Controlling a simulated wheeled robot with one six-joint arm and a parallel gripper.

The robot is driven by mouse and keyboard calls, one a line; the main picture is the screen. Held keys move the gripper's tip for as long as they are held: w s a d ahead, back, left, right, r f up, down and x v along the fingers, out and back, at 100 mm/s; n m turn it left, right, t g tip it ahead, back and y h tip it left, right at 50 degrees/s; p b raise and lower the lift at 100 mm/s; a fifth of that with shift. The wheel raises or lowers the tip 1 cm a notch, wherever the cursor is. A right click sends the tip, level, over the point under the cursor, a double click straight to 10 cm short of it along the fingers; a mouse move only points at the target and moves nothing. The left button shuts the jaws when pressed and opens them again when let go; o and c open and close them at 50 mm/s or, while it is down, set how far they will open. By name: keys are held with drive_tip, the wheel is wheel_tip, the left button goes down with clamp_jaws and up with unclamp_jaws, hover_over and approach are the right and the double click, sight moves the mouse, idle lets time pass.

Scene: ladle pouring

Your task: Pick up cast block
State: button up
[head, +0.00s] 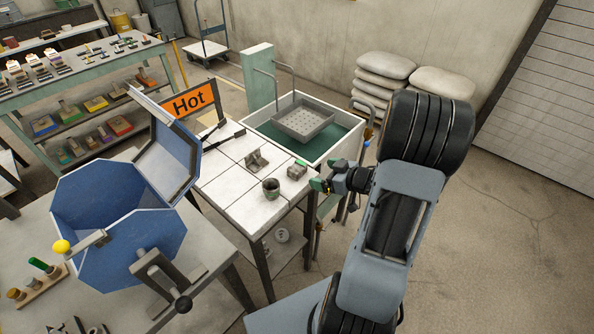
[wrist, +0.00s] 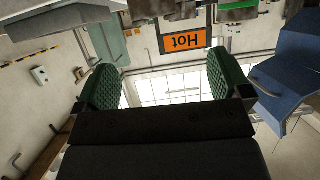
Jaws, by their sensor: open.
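A small grey block (head: 296,172), which looks like the cast block, sits on the right part of the white tiled table (head: 232,180). My gripper (head: 320,184) is just to the right of it by the table's right edge, at the end of my arm. In the wrist view my gripper (wrist: 165,82) has two green ribbed pads spread wide apart with nothing held between them. The block does not show clearly in the wrist view. I cannot tell from the head view whether the gripper touches the block.
A dark green-grey cup (head: 271,188) and a metal angled piece (head: 256,160) stand left of the block. Behind is a basin (head: 345,140) with a perforated tray (head: 303,121). An orange Hot sign (head: 194,102) and a blue lidded container (head: 105,215) stand at the left.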

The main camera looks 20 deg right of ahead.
approach(296, 167)
drive_tip(key=x, duration=0.4)
drive_tip(key=shift+a, duration=0.3)
drive_tip(key=shift+d+x, duration=0.15)
drive_tip(key=shift+x, duration=1.15)
drive_tip(key=shift+d+x, duration=0.15)
drive_tip(key=shift+x, duration=1.15)
drive_tip(key=shift+w+f, duration=0.1)
drive_tip(key=shift+c, duration=0.3)
drive_tip(key=c, duration=1.1)
drive_tip(key=shift+r, duration=0.2)
